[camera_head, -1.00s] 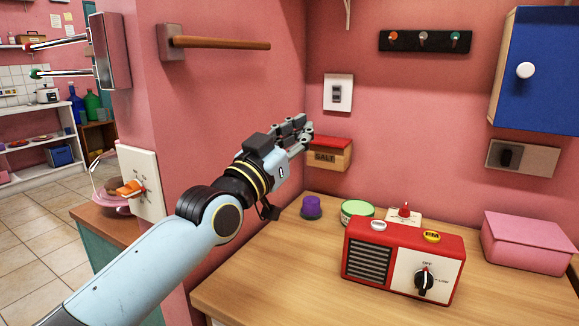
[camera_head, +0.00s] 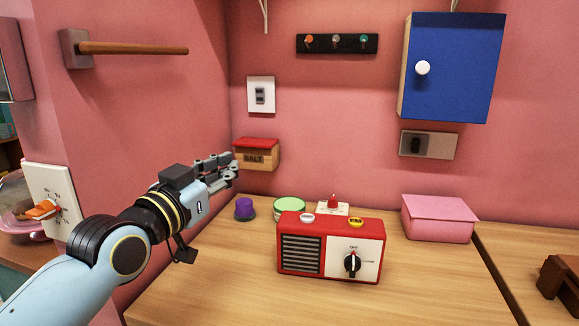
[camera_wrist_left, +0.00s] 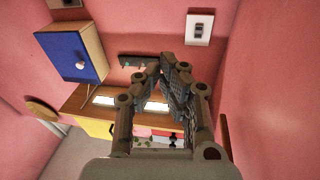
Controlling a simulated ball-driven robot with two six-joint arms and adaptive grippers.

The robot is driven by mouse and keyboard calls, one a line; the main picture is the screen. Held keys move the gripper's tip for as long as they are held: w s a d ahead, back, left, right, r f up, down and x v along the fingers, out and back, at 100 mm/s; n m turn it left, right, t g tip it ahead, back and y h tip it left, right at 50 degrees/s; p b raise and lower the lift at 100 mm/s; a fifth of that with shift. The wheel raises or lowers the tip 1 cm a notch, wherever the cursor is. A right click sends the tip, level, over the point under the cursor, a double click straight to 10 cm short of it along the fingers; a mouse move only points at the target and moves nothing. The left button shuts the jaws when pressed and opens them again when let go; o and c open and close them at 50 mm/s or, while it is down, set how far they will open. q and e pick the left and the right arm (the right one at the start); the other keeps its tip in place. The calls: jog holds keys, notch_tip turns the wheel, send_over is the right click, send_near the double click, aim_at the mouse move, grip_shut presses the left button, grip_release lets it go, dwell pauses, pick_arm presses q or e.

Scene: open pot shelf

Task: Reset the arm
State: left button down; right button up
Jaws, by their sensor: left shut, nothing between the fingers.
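My left arm comes in from the left in the head view. Its gripper (camera_head: 232,168) is shut and empty, in front of the pink wall and overlapping the left edge of the salt box (camera_head: 262,158) in the picture. Whether it touches the box I cannot tell. In the left wrist view the closed fingers (camera_wrist_left: 160,66) point towards the wall, with nothing between them. My right gripper is not in view.
A red radio (camera_head: 330,247), a purple knob-like item (camera_head: 244,208), a green-lidded tub (camera_head: 290,207) and a pink box (camera_head: 438,220) stand on the wooden counter (camera_head: 215,290). A blue cabinet (camera_head: 455,70), a light switch (camera_head: 261,95) and a wooden bar (camera_head: 135,48) are on the walls.

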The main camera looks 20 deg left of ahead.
pick_arm(q)
jog(key=s+d+f+g, duration=0.1)
jog(key=s+f+g, duration=0.6)
jog(key=s+f, duration=0.4)
jog(key=s+a+f+g+y, duration=0.1)
jog(key=s+f+g, duration=0.2)
jog(key=s, duration=0.3)
jog(key=s+f+n+g+y, duration=0.1)
jog(key=s+f+g, duration=0.2)
jog(key=s, duration=0.4)
jog(key=s+a+f+g+y, duration=0.1)
jog(key=s+f+g, duration=0.15)
jog(key=s, duration=0.35)
jog(key=s+a+f+g, duration=0.1)
jog(key=s+f, duration=0.1)
jog(key=f, duration=1.2)
jog(key=s+a+f, duration=0.1)
jog(key=a+f, duration=0.1)
jog(key=f, duration=1.2)
jog(key=s+f+g+b, duration=0.1)
jog(key=s+f, duration=1.3)
jog(key=s, duration=0.3)
jog(key=shift+s+a+n, duration=0.15)
jog(key=shift+a+n, duration=0.1)
jog(key=shift+n, duration=0.15)
